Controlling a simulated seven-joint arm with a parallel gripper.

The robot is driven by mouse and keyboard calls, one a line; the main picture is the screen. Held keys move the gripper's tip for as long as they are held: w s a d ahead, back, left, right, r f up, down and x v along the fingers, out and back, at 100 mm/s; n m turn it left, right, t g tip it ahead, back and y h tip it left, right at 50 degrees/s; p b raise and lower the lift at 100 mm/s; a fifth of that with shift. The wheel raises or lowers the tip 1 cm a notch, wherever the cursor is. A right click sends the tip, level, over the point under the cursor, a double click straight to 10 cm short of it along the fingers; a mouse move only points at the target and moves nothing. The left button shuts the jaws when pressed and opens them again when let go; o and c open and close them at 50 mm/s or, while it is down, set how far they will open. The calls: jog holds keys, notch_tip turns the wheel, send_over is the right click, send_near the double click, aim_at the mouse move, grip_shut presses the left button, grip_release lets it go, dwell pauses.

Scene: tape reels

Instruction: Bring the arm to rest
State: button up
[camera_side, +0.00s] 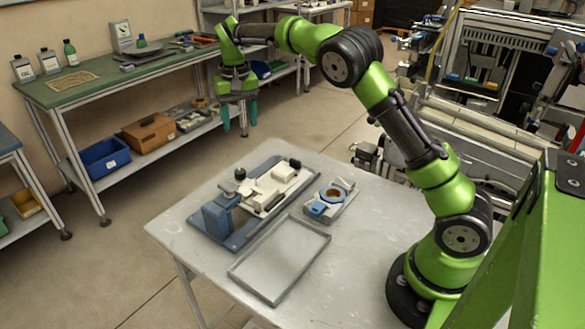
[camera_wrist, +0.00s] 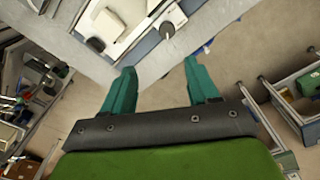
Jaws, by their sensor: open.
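My green arm reaches out from its base at the right side of the grey table (camera_side: 350,252). My gripper (camera_side: 240,120) hangs beyond the table's far edge, high above the floor, with teal fingers pointing down. In the wrist view my gripper (camera_wrist: 158,82) shows its two teal fingers spread apart with nothing between them. On the table stands a blue-based fixture (camera_side: 262,197) with white blocks.
A green-topped workbench (camera_side: 120,75) with bottles and tools stands along the wall behind my gripper. Its lower shelf holds a blue bin (camera_side: 104,157) and a brown box (camera_side: 149,133). Machinery (camera_side: 490,55) stands at the back right. Open floor (camera_side: 310,115) lies between bench and table.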

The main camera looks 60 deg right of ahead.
jog(key=s+a+r+n+t, duration=0.1)
jog(key=s+a+r+t, duration=0.1)
jog(key=s, duration=0.7)
jog(key=s+a+r+t+y, duration=0.1)
jog(key=s+a+t, duration=0.1)
jog(key=s, duration=0.8)
jog(key=s+a+r+n+t+y, duration=0.1)
jog(key=s+a+r+t, duration=0.1)
jog(key=s, duration=0.8)
jog(key=a+t, duration=0.1)
jog(key=a, duration=0.1)
jog(key=shift+s+a+r+n, duration=0.15)
jog(key=shift+a+r+n, duration=0.15)
jog(key=shift+a+r, duration=0.05)
